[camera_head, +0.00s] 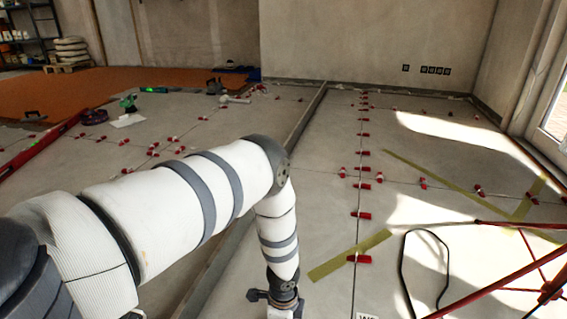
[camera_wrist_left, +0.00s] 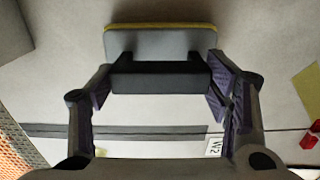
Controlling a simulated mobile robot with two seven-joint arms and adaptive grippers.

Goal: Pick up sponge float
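The sponge float shows in the left wrist view as a grey plate (camera_wrist_left: 160,43) edged with yellow sponge, with a black handle (camera_wrist_left: 160,82) facing the camera. My left gripper (camera_wrist_left: 161,88) is open, its two purple-padded fingers at either end of the handle. A narrow gap seems to show at the left finger; I cannot tell whether the right one touches. In the head view the left gripper (camera_head: 275,302) is low at the bottom edge, partly cut off, and I cannot make out the float there. My right gripper is in neither view.
Red levelling wedges (camera_head: 361,214) stand along the tile joints. Yellow tape (camera_head: 348,256) and a dark cable loop (camera_head: 426,262) lie to the right, near red metal bars (camera_head: 540,287). A white label (camera_wrist_left: 214,145) lies near the gripper. A long strip (camera_head: 219,259) runs along the floor.

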